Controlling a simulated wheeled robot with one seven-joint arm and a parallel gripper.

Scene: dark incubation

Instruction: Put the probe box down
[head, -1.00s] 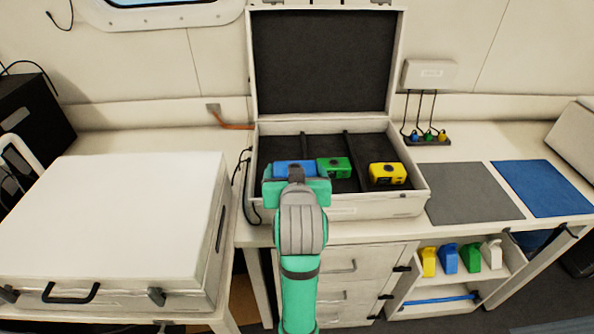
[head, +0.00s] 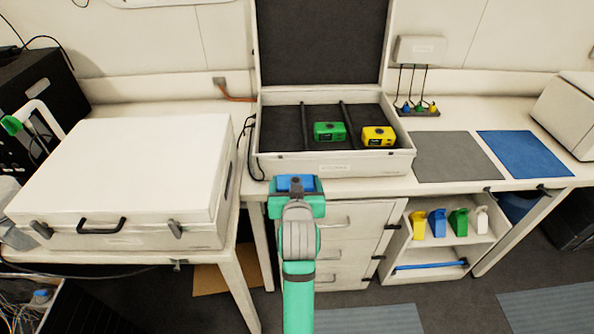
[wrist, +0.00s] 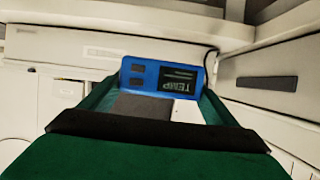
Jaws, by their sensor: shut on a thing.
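The blue probe box (head: 296,183) is held in my gripper (head: 297,192), in front of the open case's front wall. In the wrist view the blue box (wrist: 162,80) sits between the two green fingers, with a dark display reading TEMP facing me. My gripper (wrist: 160,95) is shut on it. A green probe box (head: 330,131) and a yellow probe box (head: 378,136) sit in the open case (head: 345,170). The case's left compartment is empty. Most of the blue box is hidden by my gripper in the head view.
A grey mat (head: 455,157) and a blue mat (head: 522,159) lie bare on the bench right of the case. A closed white case (head: 135,170) stands at left. Colored holders (head: 437,222) stand on a shelf below.

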